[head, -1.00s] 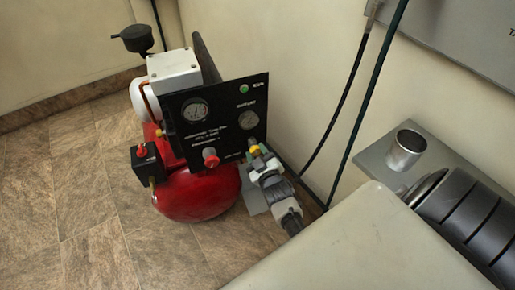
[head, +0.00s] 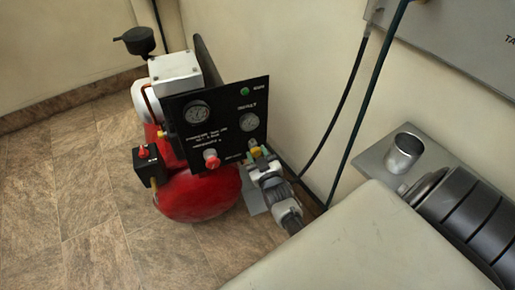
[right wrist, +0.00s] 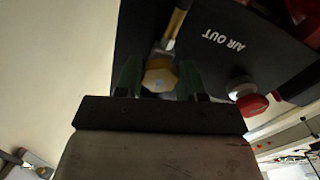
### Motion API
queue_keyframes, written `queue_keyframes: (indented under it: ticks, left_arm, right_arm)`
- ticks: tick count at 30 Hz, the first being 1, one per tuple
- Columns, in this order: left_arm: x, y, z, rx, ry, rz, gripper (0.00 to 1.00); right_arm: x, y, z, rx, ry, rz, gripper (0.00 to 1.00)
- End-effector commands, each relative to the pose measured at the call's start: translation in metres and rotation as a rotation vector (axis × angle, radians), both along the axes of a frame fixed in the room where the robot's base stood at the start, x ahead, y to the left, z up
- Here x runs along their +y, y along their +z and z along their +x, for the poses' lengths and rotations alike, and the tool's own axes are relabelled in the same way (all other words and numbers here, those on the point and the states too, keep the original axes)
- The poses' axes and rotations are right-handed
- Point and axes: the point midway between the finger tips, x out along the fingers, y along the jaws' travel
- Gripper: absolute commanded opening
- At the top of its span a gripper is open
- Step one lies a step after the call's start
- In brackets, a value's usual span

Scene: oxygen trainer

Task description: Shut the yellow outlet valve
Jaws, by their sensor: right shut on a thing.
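The yellow outlet valve (head: 256,152) sits at the lower right of the compressor's black panel (head: 222,139). In the right wrist view the yellow valve knob (right wrist: 160,76) lies between the two green fingertips, below a brass stem and the words "AIR OUT". My right gripper (head: 261,160) is shut on the yellow valve. It also shows in the right wrist view (right wrist: 160,80), with a finger on each side of the knob. My left gripper is not in view.
A red knob (head: 211,158) is on the panel left of the valve. The red tank (head: 199,193) stands below. A wall is close behind on the right, with dark hoses (head: 338,110). A metal cup (head: 404,152) stands on a grey shelf at right. The floor at left is clear.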

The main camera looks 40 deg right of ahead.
Motion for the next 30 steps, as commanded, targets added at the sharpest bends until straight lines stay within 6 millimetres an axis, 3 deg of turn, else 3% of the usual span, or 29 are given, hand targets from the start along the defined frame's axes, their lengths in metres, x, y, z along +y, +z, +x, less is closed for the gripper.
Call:
queue_keyframes:
  ticks: [1, 2, 6, 17, 30]
  left_arm:
    - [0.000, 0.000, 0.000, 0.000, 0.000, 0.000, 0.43]
    - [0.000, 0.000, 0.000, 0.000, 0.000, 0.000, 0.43]
    - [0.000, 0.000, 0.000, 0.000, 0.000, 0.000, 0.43]
    - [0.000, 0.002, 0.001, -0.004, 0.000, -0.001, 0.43]
    - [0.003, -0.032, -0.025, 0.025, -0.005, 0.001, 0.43]
  right_arm:
    - [0.001, -0.002, -0.001, 0.004, 0.000, 0.005, 0.15]
    - [0.000, -0.002, -0.001, 0.004, 0.000, 0.005, 0.44]
    - [0.000, -0.002, -0.001, 0.004, 0.000, 0.003, 0.65]
    - [0.002, -0.001, -0.007, 0.003, 0.000, 0.002, 0.65]
    - [0.021, -0.001, -0.085, 0.004, 0.000, 0.003, 0.65]
